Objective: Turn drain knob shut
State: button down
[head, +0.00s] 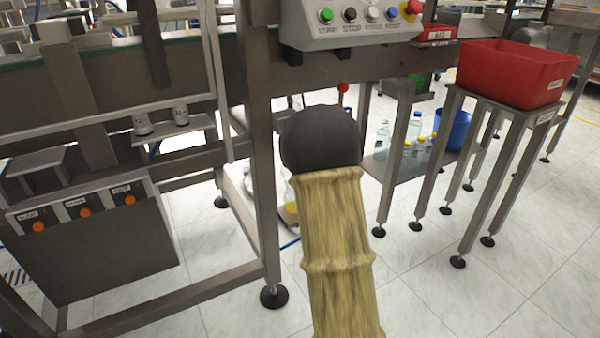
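My arm, in a tan ribbed cover, reaches up from the bottom of the head view and ends in a dark rounded part. The fingers of my gripper do not show; they may be hidden behind that dark part. A small red ball-shaped knob (343,87) shows just above the dark end, under the machine's frame. I cannot tell for sure whether it is the drain knob, nor which way it is turned. What lies directly behind my arm is hidden.
A control box (352,28) with coloured buttons hangs above. A panel with orange knobs (83,212) is at left. A steel post (258,150) stands left of my arm. A red bin (516,72) on a stand and a blue bucket (453,130) are at right.

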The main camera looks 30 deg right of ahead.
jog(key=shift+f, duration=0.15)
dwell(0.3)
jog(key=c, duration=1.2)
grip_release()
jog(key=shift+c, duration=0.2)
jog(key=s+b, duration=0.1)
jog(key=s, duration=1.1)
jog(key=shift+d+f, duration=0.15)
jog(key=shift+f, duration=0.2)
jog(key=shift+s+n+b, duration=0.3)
jog(key=shift+b, duration=0.7)
